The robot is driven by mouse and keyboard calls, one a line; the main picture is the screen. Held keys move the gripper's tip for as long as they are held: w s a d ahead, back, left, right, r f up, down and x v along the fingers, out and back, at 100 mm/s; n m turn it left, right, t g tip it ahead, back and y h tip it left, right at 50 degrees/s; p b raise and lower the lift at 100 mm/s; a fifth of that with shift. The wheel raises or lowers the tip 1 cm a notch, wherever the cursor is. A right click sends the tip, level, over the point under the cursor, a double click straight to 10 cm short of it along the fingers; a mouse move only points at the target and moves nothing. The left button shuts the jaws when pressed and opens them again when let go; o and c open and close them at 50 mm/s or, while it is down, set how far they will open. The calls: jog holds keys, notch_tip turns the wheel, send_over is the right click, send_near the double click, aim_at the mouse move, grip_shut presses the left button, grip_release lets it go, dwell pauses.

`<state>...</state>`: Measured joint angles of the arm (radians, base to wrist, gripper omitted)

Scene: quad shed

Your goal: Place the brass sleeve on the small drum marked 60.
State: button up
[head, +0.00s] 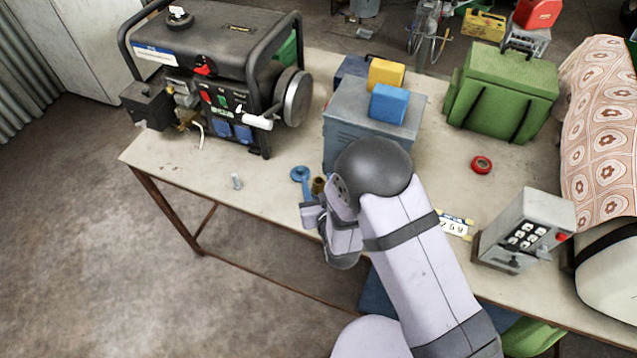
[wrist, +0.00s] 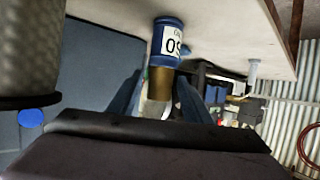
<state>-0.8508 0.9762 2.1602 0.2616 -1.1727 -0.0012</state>
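The brass sleeve (wrist: 160,82) is between the two fingers of my gripper (wrist: 157,98) in the wrist view, clear of the table. The fingers look closed against its sides. The wrist picture is upside down. The small blue drum (wrist: 166,42) shows beyond the sleeve, with a white label that reads 60 upside down. The sleeve's end overlaps the drum's edge in this view; I cannot tell whether they touch. In the head view my gripper (head: 313,204) is at the table's front edge. The sleeve (head: 318,186) shows just beyond it, beside a round blue top (head: 300,173), apparently the drum's.
A generator (head: 215,75) stands on the table (head: 200,172) at the left. A small metal bolt (head: 237,181) stands left of the drum. A grey-blue box (head: 345,125) is close behind my wrist.

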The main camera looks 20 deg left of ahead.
aim_at(320, 188)
jog(key=shift+r, duration=0.15)
jog(key=shift+b+v, duration=1)
jog(key=shift+v, duration=2.8)
jog(key=s+d+f+g+h+p, duration=0.1)
jog(key=d+g, duration=0.1)
jog(key=s+d+g+h+p, duration=0.1)
jog(key=d+g, duration=0.1)
jog(key=d, duration=0.1)
jog(key=s+d+f+g+h+p, duration=0.1)
jog(key=d+g, duration=0.1)
jog(key=shift+s+d+f, duration=0.25)
jog(key=shift+s+f, duration=0.1)
jog(key=shift+s, duration=0.05)
jog(key=s+d+r+m+g+h+b, duration=0.1)
jog(key=s+d+r+m, duration=0.1)
jog(key=d, duration=0.6)
jog(key=s+d+r+m+g+h+b, duration=0.1)
jog(key=s+d+r+m+g+h, duration=0.1)
jog(key=d, duration=0.6)
jog(key=s+d+r+m+g+h+b, duration=0.1)
jog(key=s+d+r+m+g, duration=0.1)
jog(key=d, duration=0.6)
jog(key=shift+s+d+r+m, duration=0.15)
jog(key=shift+s+r+m, duration=0.25)
jog(key=shift+s+r, duration=0.45)
